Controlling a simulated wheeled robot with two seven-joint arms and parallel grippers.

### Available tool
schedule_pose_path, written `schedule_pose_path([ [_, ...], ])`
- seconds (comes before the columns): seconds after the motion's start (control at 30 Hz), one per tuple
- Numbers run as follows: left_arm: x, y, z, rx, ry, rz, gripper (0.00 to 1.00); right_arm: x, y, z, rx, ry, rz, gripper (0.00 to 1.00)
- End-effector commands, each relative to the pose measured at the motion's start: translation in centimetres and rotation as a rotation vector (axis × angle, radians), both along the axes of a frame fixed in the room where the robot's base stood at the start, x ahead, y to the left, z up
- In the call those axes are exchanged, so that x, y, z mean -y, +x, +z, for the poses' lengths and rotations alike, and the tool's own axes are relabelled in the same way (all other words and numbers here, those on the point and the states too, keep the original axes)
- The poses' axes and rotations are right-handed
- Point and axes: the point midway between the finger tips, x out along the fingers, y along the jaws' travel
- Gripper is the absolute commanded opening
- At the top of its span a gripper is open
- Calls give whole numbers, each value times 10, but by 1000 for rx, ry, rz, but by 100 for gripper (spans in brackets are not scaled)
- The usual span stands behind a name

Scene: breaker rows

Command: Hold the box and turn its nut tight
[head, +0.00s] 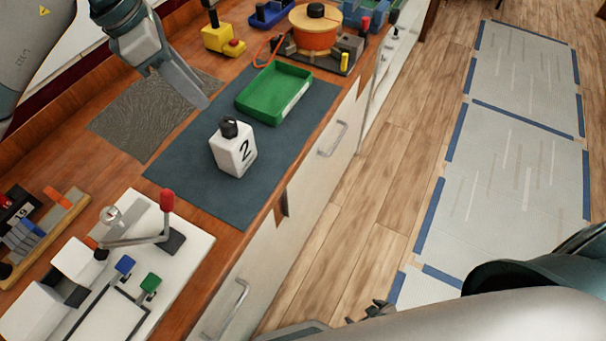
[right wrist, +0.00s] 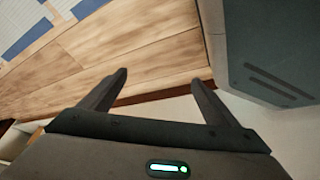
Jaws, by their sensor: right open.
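The white box (head: 233,155) marked "2" stands upright on the dark blue mat (head: 180,172). A black nut (head: 229,128) sits on its top; I cannot tell how tight it is. My left gripper (head: 204,102) is just beyond the box, up and to the left of it in the head view, and does not touch it. Its fingers overlap, so its opening is unclear. My right gripper (right wrist: 160,80) is open and empty in the right wrist view, over the wooden floor and away from the box. My right arm fills the lower right of the head view.
A green tray (head: 275,117) lies behind the box on the mat's far part. A white lever panel (head: 180,262) stands at the near left, and a yellow device (head: 222,40) and an orange round fixture (head: 313,30) at the back. The mat around the box is clear.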

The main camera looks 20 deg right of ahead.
Motion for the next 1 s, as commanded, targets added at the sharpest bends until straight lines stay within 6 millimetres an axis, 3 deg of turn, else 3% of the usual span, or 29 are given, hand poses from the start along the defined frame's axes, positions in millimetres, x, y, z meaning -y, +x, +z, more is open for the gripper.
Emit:
schedule_pose_path([
  [0.03,0,0,0,0,0,0,31,5,23,13,45,5,7,83],
  [0.2,0,0,0,0,0,0,31,9,93,59,187,35,36,83],
  [0.5,0,0,0,0,0,0,31,-3,194,167,433,114,111,83],
  [0.8,0,0,0,0,0,0,31,-39,254,296,659,231,216,83],
  [1.0,0,0,0,0,0,0,31,-71,268,388,791,327,300,83],
])
